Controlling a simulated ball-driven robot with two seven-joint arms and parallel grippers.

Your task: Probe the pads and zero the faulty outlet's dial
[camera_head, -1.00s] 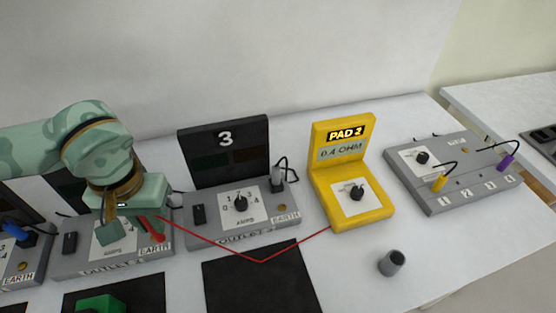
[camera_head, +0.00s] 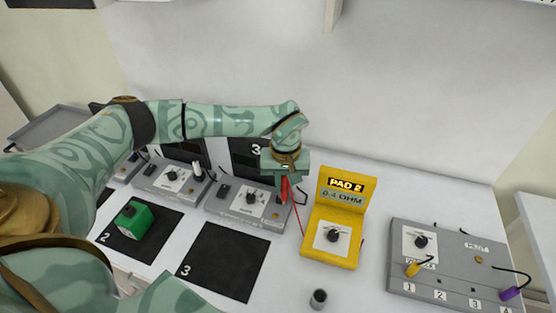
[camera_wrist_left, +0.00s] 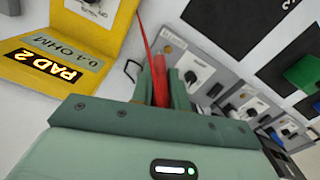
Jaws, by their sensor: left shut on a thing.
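My left gripper (camera_head: 286,178) is shut on the red probe (camera_head: 285,190), over the right end of outlet 3 (camera_head: 230,210). The probe also shows in the left wrist view (camera_wrist_left: 159,80). I cannot tell whether its tip touches anything. Outlet 3's dial (camera_head: 252,197) is clear, but the arm partly covers its black number board. Outlet 2 (camera_head: 150,184), with its dial (camera_head: 172,175), stands to the left. The yellow meter (camera_head: 318,246) reads "PAD 2" and "0.4 OHM"; it also shows in the left wrist view (camera_wrist_left: 104,40). My right gripper is out of view.
A green block (camera_head: 135,218) sits on black mat 2 (camera_head: 158,248). Black mat 3 (camera_head: 225,262) is bare. A small grey cup (camera_head: 318,299) stands before the meter. A grey panel (camera_head: 450,265) with yellow and purple plugs is at right.

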